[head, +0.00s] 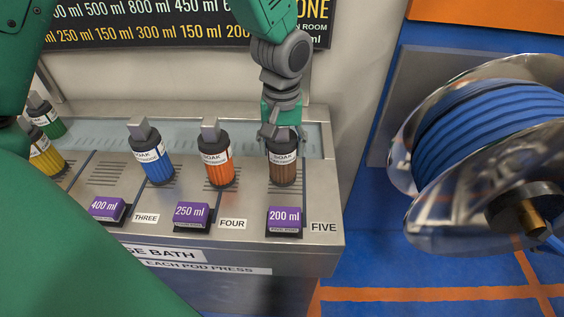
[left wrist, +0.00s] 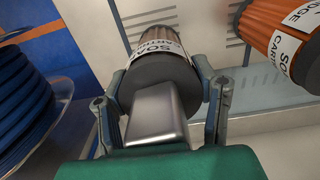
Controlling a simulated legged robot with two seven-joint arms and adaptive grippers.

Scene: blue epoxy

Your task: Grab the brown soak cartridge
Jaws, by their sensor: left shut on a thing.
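The brown soak cartridge (head: 283,172) stands upright on the metal bench at the place marked FIVE, behind the purple 200 ml pod. It has a black cap and a white SOAK label. My left gripper (head: 283,137) comes down from above and is shut on its top. In the left wrist view the fingers of my left gripper (left wrist: 164,100) lie on both sides of the black cap of the brown cartridge (left wrist: 152,37), with its grey metal top tab between them. The cartridge's base appears to rest on the bench. My right gripper is not in view.
An orange cartridge (head: 217,168) stands close to the left, then a blue one (head: 155,164), a yellow one (head: 45,158) and a green one (head: 49,124). Purple pods (head: 191,215) line the bench front. A blue hose reel (head: 470,140) is at the right. A wall rises behind.

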